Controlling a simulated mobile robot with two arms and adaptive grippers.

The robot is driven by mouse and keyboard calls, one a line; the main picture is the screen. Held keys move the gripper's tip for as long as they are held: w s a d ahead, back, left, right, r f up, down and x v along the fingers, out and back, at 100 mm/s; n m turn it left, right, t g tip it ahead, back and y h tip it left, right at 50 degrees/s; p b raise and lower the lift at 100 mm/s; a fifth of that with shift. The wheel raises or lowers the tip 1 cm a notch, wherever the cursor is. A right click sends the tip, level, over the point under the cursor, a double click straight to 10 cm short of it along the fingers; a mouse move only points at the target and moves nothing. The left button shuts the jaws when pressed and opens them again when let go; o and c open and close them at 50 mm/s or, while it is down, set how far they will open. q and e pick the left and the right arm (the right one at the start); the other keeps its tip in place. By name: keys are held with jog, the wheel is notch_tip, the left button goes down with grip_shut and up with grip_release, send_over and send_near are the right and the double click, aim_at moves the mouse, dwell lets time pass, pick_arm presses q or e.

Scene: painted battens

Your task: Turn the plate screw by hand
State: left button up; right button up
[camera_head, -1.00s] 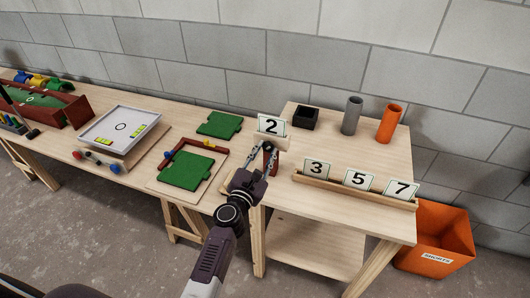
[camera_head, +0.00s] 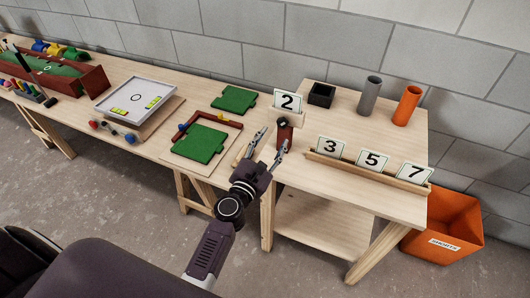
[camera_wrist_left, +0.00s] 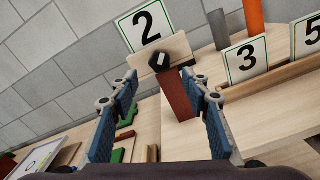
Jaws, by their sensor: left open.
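A black knob (camera_head: 283,122), which looks like the plate screw, sits on the front of a wooden holder (camera_head: 294,118) with a white card "2" (camera_head: 287,101) standing in it. The holder is on a reddish-brown post (camera_head: 284,136) at the left edge of the right-hand table. My left gripper (camera_head: 273,139) is open and empty in front of it, its fingers spread. In the left wrist view, the knob (camera_wrist_left: 160,58) shows a pale square face, beyond and above the gap between the blue-padded fingers (camera_wrist_left: 161,92). The fingers do not touch it. My right gripper is out of view.
A wooden rail (camera_head: 366,171) with cards 3, 5 and 7 lies right of the post. A black box (camera_head: 321,95), grey tube (camera_head: 369,95) and orange tube (camera_head: 407,105) stand behind. Green plates (camera_head: 199,144) lie on the left table. An orange bin (camera_head: 447,229) is on the floor.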

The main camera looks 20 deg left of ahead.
pick_arm(q)
jog(key=s, duration=0.6)
dwell(0.3)
